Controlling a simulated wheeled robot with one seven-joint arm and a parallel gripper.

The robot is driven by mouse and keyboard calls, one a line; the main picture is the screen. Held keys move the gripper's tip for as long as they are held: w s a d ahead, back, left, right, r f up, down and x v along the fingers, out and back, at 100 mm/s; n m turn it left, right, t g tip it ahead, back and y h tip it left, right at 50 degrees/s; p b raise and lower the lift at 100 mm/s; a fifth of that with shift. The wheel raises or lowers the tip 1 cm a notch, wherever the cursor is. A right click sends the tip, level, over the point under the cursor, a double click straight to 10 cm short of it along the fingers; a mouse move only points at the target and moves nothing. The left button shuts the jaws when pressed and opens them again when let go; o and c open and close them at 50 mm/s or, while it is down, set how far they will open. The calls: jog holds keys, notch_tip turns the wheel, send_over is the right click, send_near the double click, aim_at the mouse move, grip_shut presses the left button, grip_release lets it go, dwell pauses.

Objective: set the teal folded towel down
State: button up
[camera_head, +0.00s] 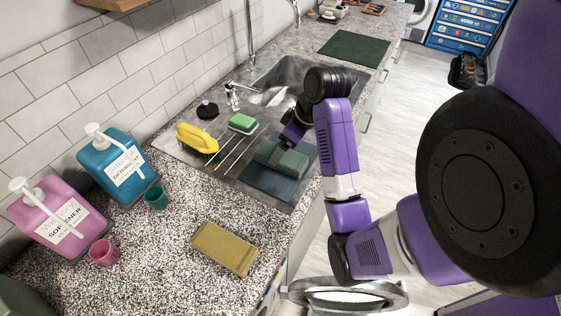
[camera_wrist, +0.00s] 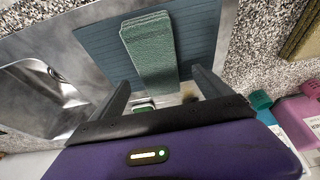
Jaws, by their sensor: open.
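In the wrist view the towel (camera_wrist: 150,42) is a long folded strip over the mat (camera_wrist: 196,28). My gripper (camera_head: 287,138) is just above the towel's far end. Its fingers in the wrist view (camera_wrist: 160,80) are spread wide, with a gap on each side of the towel. They do not touch it.
A metal sink (camera_head: 285,75) with a tap lies beyond. Detergent (camera_head: 115,165) and softener (camera_head: 60,220) jugs stand by the wall.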

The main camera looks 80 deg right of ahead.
jog(key=shift+s+b+x, duration=0.1)
jog(key=shift+b+x, duration=0.7)
jog(key=shift+b, duration=0.05)
jog(key=shift+s+b+x, duration=0.15)
jog(key=shift+b+x, duration=0.65)
jog(key=shift+x, duration=1.15)
jog(key=c, duration=1.7)
jog(key=shift+r+p, duration=0.15)
jog(key=shift+p, duration=0.15)
